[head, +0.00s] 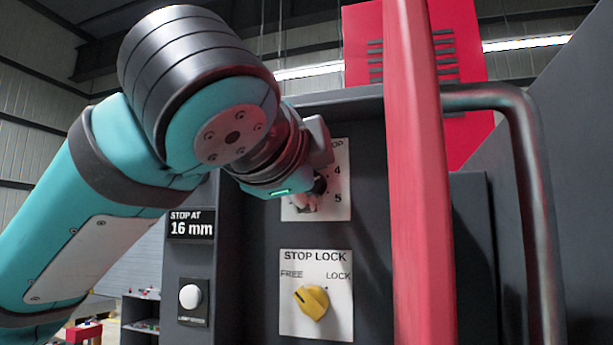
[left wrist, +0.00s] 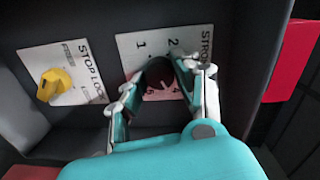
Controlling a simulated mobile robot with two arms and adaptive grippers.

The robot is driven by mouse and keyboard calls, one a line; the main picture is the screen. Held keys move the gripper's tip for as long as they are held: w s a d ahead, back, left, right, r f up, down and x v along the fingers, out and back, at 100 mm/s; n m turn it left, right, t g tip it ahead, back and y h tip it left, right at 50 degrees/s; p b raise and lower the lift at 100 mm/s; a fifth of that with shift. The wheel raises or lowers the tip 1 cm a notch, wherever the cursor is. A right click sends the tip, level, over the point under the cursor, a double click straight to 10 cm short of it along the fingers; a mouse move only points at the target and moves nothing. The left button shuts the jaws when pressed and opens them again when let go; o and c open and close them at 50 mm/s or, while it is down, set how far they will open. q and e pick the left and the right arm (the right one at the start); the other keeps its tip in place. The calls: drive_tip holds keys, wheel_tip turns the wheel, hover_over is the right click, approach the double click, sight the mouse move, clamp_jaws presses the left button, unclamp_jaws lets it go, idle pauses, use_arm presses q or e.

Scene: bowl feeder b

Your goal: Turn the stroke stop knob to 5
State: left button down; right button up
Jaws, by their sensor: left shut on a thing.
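The stroke stop knob (left wrist: 159,72) is black and sits on a white dial plate (left wrist: 133,47) with printed numbers. In the head view the plate (head: 343,158) shows 4 and 5 on its right side, and my left gripper covers most of the rest. My left gripper (left wrist: 157,88) is shut on the knob, with one finger on each side of it in the left wrist view. In the head view the gripper (head: 312,196) reaches the plate from the upper left. I cannot tell which number the knob points to. My right gripper is not in view.
A yellow stop lock knob (head: 312,302) sits on its own plate below, marked FREE and LOCK. A red post (head: 412,170) and a dark bent rail (head: 530,150) stand to the right.

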use_arm(q)
drive_tip(key=m+p, duration=0.2)
drive_tip(key=m, duration=0.8)
drive_tip(key=shift+m+t, duration=0.3)
idle(0.4)
drive_tip(key=c, duration=1)
unclamp_jaws()
drive_tip(key=shift+w+d+f, duration=0.1)
drive_tip(key=shift+o, duration=0.2)
drive_tip(key=v, duration=1.2)
